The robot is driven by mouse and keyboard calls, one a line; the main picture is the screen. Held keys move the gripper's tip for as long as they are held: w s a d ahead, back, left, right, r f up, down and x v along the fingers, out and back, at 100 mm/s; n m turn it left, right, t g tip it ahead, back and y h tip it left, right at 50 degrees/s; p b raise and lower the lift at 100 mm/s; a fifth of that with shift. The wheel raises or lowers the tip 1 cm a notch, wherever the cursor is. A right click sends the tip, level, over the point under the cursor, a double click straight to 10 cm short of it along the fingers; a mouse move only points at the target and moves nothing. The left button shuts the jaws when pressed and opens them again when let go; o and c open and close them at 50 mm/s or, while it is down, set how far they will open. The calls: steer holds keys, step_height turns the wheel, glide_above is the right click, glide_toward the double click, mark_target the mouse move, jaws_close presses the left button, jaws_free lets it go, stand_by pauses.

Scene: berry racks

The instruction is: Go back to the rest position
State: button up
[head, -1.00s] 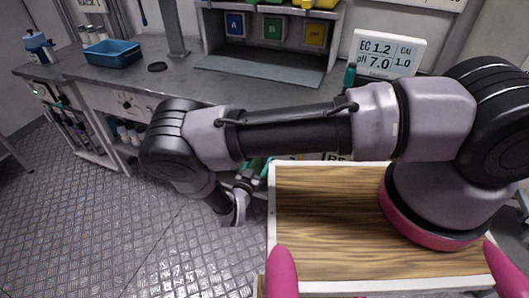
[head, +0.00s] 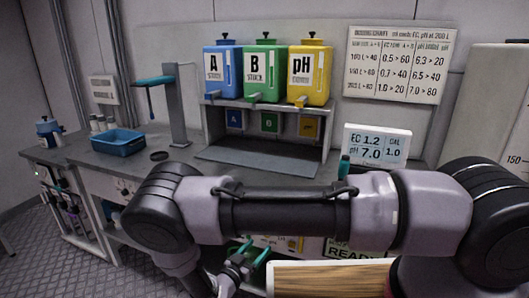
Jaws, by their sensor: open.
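My gripper (head: 251,254) is at the lower middle of the head view, beyond my bent arm and left of the wooden board. Its two teal fingers stand apart and point up and away, with nothing seen between them. The gripper shows against the front of the bench (head: 185,163), below its top. My forearm runs across the picture in front of the bench and hides part of it.
A blue tub (head: 118,143) and a tap post (head: 177,105) stand at the left of the bench. Blue, green (head: 264,74) and yellow tanks sit on a shelf. An EC/pH display (head: 376,147) stands right. The wooden board (head: 325,281) has a pale rim. Metal floor lies lower left.

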steer(key=w+d+r+m+g+y, duration=0.1)
steer(key=d+r+g, duration=0.4)
steer(key=r, duration=0.6)
steer(key=w+d+r+m+g, duration=0.15)
steer(key=d+r+g, duration=0.35)
steer(key=r, duration=0.5)
steer(key=w+d+r+m+g+y, duration=0.15)
steer(key=d+r+g, duration=0.3)
steer(key=r, duration=0.65)
steer(key=s+d+r+n+t+y, duration=0.1)
steer(key=s+d+r, duration=0.3)
steer(key=r, duration=0.4)
steer(key=s+d+r+n+t+y, duration=0.2)
steer(key=s+d+r+t+y, duration=0.1)
steer(key=r, duration=0.4)
steer(key=s+d+r+n+t+y, duration=0.2)
steer(key=s+d+r+t+y, duration=0.1)
steer(key=s+d+r, duration=0.3)
step_height(320, 180, up, 3)
steer(key=shift+s+d+f+y, duration=0.15)
steer(key=shift+s+d+y, duration=0.1)
steer(key=shift+s+y, duration=0.45)
steer(key=shift+s, duration=0.15)
